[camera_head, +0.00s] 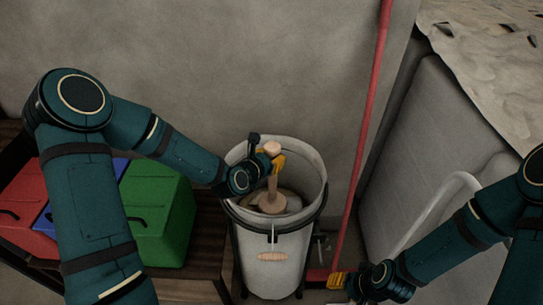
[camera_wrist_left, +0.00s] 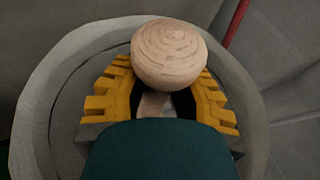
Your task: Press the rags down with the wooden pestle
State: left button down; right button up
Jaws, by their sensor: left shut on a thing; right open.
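The wooden pestle (camera_head: 272,195) stands roughly upright inside the white bucket (camera_head: 280,262), its wide foot low in the bucket. My left gripper (camera_head: 275,164) is shut on the pestle's handle just below its round knob. In the left wrist view the knob (camera_wrist_left: 169,55) shows between the yellow fingers of my left gripper (camera_wrist_left: 155,102). A pale grey-brown patch of rags (camera_head: 292,202) shows around the pestle's foot; it is partly hidden, and I cannot tell exactly how they lie. My right gripper (camera_head: 340,281) is open and empty, low to the right of the bucket.
Green (camera_head: 157,214) and red (camera_head: 30,208) boxes sit on a dark wooden bench at the left. A red pole (camera_head: 364,130) stands against the wall right of the bucket. A large grey block (camera_head: 440,150) and a pale curved pipe (camera_head: 440,200) are at the right.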

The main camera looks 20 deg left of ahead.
pick_arm(q)
jog(key=shift+f, duration=0.85)
pick_arm(e)
jog(key=shift+s+f, duration=0.15)
jog(key=shift+f, duration=0.05)
jog(key=shift+d, duration=0.1)
